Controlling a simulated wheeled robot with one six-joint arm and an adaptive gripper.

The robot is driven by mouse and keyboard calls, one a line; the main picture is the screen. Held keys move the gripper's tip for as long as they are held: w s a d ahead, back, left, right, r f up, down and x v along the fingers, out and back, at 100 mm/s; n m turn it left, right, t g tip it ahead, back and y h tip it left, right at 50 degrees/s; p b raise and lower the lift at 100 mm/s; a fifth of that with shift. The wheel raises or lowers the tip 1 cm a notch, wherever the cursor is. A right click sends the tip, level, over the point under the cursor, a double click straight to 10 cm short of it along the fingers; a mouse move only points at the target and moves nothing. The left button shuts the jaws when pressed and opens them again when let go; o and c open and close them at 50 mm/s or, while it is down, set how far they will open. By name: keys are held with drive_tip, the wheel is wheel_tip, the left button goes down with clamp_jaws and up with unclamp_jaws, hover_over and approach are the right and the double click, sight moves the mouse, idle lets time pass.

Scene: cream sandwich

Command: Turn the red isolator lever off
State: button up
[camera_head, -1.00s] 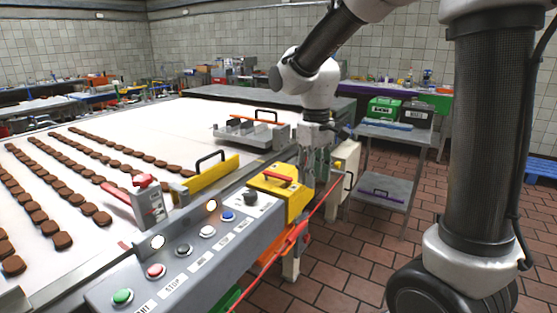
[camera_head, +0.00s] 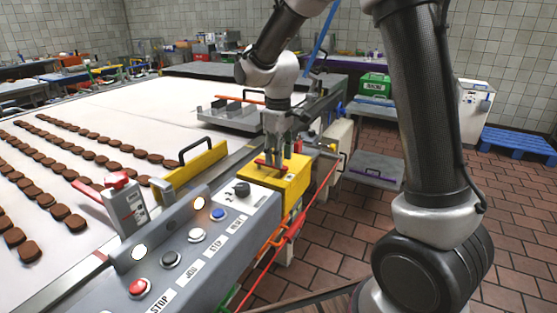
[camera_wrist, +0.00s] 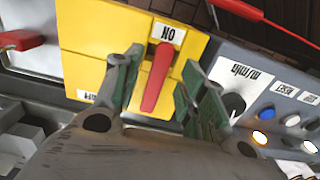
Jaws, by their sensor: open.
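The red isolator lever (camera_wrist: 156,80) is on a yellow box (camera_wrist: 95,45) and points toward the "ON" label (camera_wrist: 168,33) in the wrist view. In the head view the yellow box (camera_head: 283,184) sits at the far end of the grey control panel, with part of the red lever (camera_head: 268,167) showing. My gripper (camera_wrist: 153,78) is open, with one green-padded finger on each side of the lever. In the head view my gripper (camera_head: 275,160) is directly over the box. I cannot tell whether the fingers touch the lever.
The control panel has a black knob (camera_head: 242,189) and several buttons, including a red one (camera_head: 139,288). A red cable (camera_head: 318,196) runs along the panel's front. A conveyor (camera_head: 110,115) carries rows of brown biscuits. A yellow guard with a black handle (camera_head: 196,168) stands beside the panel.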

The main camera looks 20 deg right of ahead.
drive_tip(key=shift+f, duration=1)
clamp_jaws()
